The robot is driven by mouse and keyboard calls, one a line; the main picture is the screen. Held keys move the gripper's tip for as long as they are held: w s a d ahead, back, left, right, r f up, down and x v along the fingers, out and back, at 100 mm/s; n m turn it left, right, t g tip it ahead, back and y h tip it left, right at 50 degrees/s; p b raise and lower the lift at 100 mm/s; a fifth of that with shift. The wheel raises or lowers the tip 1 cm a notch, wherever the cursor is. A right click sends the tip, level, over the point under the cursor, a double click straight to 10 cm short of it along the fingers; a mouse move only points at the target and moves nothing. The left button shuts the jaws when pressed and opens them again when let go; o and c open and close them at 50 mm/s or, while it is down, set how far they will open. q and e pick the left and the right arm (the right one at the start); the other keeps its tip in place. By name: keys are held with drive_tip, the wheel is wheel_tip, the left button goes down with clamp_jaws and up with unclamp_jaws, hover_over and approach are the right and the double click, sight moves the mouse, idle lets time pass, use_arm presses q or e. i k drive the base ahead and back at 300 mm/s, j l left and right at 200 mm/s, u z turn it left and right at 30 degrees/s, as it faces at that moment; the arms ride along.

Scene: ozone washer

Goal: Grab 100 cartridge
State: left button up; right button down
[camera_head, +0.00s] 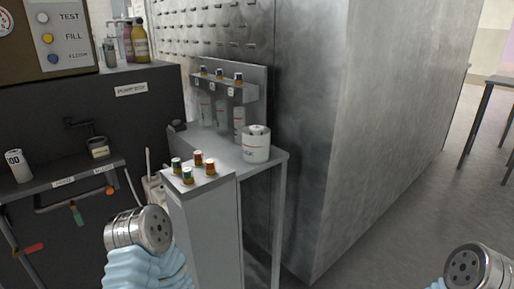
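A white cartridge (17,166) stands upright on the dark shelf at the far left; its dark label appears to end in "00", and the first digit is hard to read. The round metal end of my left gripper arm (140,230) is at the bottom left, apart from the cartridge, to its right and nearer to me. The metal end of my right gripper arm (478,266) is at the bottom right corner, far from the cartridge. No fingers are clear on either one, and nothing is seen held.
A dark can (98,147) stands right of the cartridge on the shelf (60,183). A grey cabinet (205,225) carries several small capped vials. A white canister (256,146) stands on the metal table. A big metal block (385,120) fills the middle right; floor is free beyond it.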

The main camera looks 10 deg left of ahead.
sight(15, 158)
drive_tip(key=j+u, duration=0.4)
drive_tip(key=i+j+u, duration=0.1)
drive_tip(key=u, duration=0.3)
drive_tip(key=i+j+u, duration=0.1)
drive_tip(key=j+u, duration=0.2)
drive_tip(key=u, duration=0.15)
drive_tip(key=k+j+z, duration=0.1)
drive_tip(key=j, duration=0.35)
drive_tip(key=k+j, duration=0.15)
drive_tip(key=j, duration=0.3)
drive_tip(key=k+j+z, duration=0.15)
drive_tip(key=j, duration=0.25)
drive_tip(key=k+j+z, duration=0.1)
drive_tip(key=j, duration=0.35)
drive_tip(key=k+j+z, duration=0.1)
drive_tip(key=j, duration=0.3)
drive_tip(key=k+j, duration=0.3)
drive_tip(key=i+l+u, duration=0.65)
drive_tip(key=k+l, duration=0.05)
drive_tip(key=l, duration=0.05)
